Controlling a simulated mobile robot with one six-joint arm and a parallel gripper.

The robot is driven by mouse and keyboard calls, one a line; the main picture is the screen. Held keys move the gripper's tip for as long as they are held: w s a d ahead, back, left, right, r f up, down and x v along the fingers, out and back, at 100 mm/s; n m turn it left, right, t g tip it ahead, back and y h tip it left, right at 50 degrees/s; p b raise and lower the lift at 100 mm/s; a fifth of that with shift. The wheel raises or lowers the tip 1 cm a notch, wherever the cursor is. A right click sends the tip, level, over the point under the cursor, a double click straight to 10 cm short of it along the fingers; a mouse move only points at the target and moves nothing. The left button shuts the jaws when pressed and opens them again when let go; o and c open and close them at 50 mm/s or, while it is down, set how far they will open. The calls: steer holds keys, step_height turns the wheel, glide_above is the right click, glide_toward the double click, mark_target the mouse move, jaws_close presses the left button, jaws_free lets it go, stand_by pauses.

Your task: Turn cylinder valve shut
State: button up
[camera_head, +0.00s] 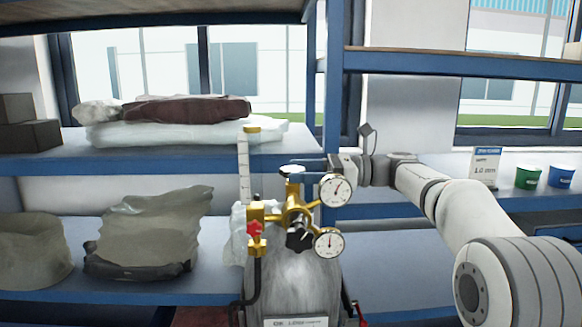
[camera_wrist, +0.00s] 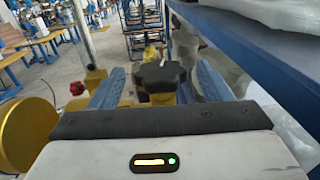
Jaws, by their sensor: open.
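The grey gas cylinder (camera_head: 292,280) stands upright in front of the shelf in the head view. On its top are a brass valve and regulator (camera_head: 290,212), two round white gauges (camera_head: 335,190) (camera_head: 329,242), a red knob (camera_head: 255,230) and a black knob (camera_head: 299,236). My gripper (camera_head: 338,165) comes in from the right, partly hidden behind the upper gauge. In the wrist view its two blue fingers are open, one on each side of a dark lobed knob (camera_wrist: 160,76). I cannot tell whether they touch it. The red knob (camera_wrist: 77,88) shows at left.
Blue shelving (camera_head: 100,165) runs behind the cylinder, with wrapped bags (camera_head: 145,235) and folded packs (camera_head: 175,120) at left. Green (camera_head: 527,177) and blue (camera_head: 561,175) tubs stand at right beside a sign (camera_head: 485,165). In the wrist view a shelf edge (camera_wrist: 260,50) runs close on the right.

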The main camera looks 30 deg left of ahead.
steer(key=shift+x, duration=1.3)
steer(key=c, duration=1)
steer(key=shift+o, duration=0.2)
steer(key=shift+f+m+t+y+b, duration=0.1)
steer(key=shift+m+t+y+b, duration=0.55)
steer(key=shift+m+t, duration=0.8)
steer(key=shift+w+m+t+b, duration=0.1)
steer(key=shift+m+t+b, duration=0.7)
steer(key=shift+t, duration=1.25)
steer(key=o, duration=1)
steer(key=shift+c, duration=0.2)
